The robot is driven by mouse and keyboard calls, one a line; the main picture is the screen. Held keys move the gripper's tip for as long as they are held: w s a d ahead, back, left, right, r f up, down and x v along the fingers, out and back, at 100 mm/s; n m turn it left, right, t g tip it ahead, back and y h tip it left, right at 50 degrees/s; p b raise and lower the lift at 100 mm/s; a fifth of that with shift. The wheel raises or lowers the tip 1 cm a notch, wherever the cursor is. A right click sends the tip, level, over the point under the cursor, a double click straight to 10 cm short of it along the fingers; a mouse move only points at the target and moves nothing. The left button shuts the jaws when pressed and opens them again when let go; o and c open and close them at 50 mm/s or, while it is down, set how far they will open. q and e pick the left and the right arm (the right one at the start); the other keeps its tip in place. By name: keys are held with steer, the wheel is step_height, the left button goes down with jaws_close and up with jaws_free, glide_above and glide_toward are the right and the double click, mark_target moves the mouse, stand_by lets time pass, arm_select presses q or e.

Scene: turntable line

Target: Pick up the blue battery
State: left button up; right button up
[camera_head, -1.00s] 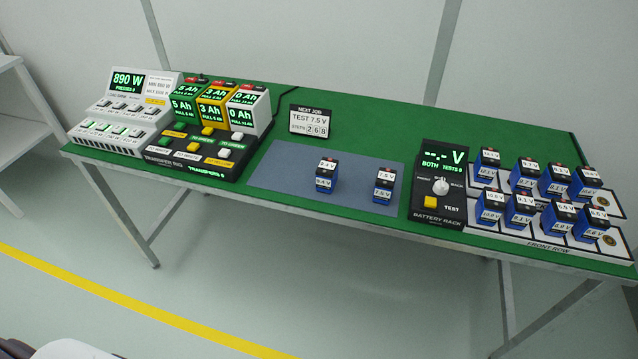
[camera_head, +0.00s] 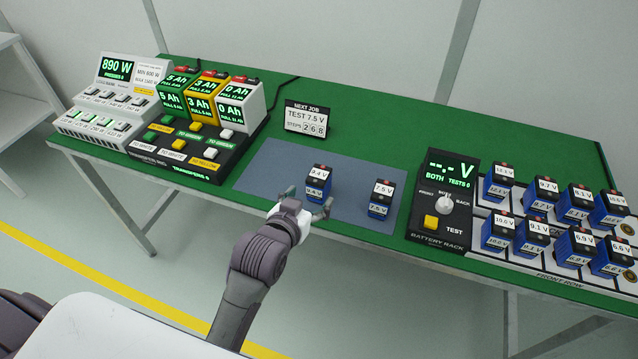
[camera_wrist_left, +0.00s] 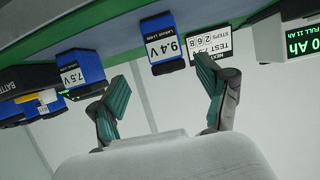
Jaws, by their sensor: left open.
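Two blue batteries with black tops stand upright on the grey-blue mat (camera_head: 262,172). The 9.4 V battery (camera_head: 318,184) is on the left and the 7.5 V battery (camera_head: 381,198) on the right. My left gripper (camera_head: 308,199) is open at the front of the 9.4 V battery, with its fingers spread to either side. In the left wrist view the 9.4 V battery (camera_wrist_left: 162,42) shows beyond and between the open fingertips, apart from them. The 7.5 V battery (camera_wrist_left: 79,72) shows to the left there. My right gripper is not in view.
A battery rack (camera_head: 443,200) with a knob and yellow button stands on the right, beside several more blue batteries (camera_head: 500,231). A "TEST 7.5 V" sign (camera_head: 304,119) stands behind the mat. A transfer rig (camera_head: 190,150) and load bank (camera_head: 105,110) are at left.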

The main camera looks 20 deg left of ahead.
mark_target(317, 189)
arm_select(q)
steer(key=x, duration=0.5)
steer(key=shift+w+f, duration=0.15)
steer(key=shift+w, duration=0.2)
steer(key=x, duration=0.5)
steer(key=shift+w+a+f, duration=0.15)
steer(key=shift+w+a, duration=0.1)
steer(key=shift+a, duration=0.15)
steer(key=shift+s, duration=0.1)
steer(key=c, duration=1.3)
steer(key=shift+c, duration=0.7)
